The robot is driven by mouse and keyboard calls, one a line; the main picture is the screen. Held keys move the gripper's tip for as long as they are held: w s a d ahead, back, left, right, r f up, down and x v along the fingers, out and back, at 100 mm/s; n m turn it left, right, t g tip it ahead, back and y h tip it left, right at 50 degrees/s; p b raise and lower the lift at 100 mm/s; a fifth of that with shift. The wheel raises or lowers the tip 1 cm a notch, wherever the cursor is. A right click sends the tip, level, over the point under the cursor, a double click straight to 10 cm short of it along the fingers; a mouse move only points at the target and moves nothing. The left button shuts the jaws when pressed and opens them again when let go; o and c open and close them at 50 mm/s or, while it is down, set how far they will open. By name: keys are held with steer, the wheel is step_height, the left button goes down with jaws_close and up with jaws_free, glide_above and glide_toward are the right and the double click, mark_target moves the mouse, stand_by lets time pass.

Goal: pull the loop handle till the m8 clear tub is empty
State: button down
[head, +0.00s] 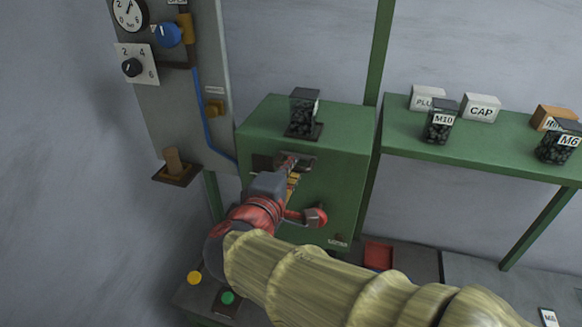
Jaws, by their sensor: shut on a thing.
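A clear tub (303,109) with dark pieces in it stands upright in a dark holder on top of the green machine (348,170). I cannot read an M8 label on it from here. My gripper (290,168) is at the machine's front face, just below the tub, by a dark slot with a metal plate. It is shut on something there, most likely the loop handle. The handle is mostly hidden by my gripper and wrist, and its shape does not show clearly.
A red-knobbed part (316,217) sticks out right of my wrist. The green shelf (400,140) at right holds an M10 tub (440,124), an M6 tub (558,146) and labelled blocks. A red tray (378,254) lies below. A grey gauge panel (195,90) stands left.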

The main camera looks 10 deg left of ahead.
stand_by(0.4)
steer(key=f+b+v, duration=0.1)
steer(key=b+v, duration=0.4)
steer(key=v, duration=0.1)
steer(key=shift+f, duration=0.2)
steer(key=c, duration=2.3)
jaws_free()
steer(key=shift+s, duration=0.15)
steer(key=shift+o, duration=1.2)
steer(key=shift+s+a, duration=0.1)
steer(key=shift+s, duration=0.15)
steer(key=shift+o, duration=0.7)
steer(key=shift+w, duration=0.2)
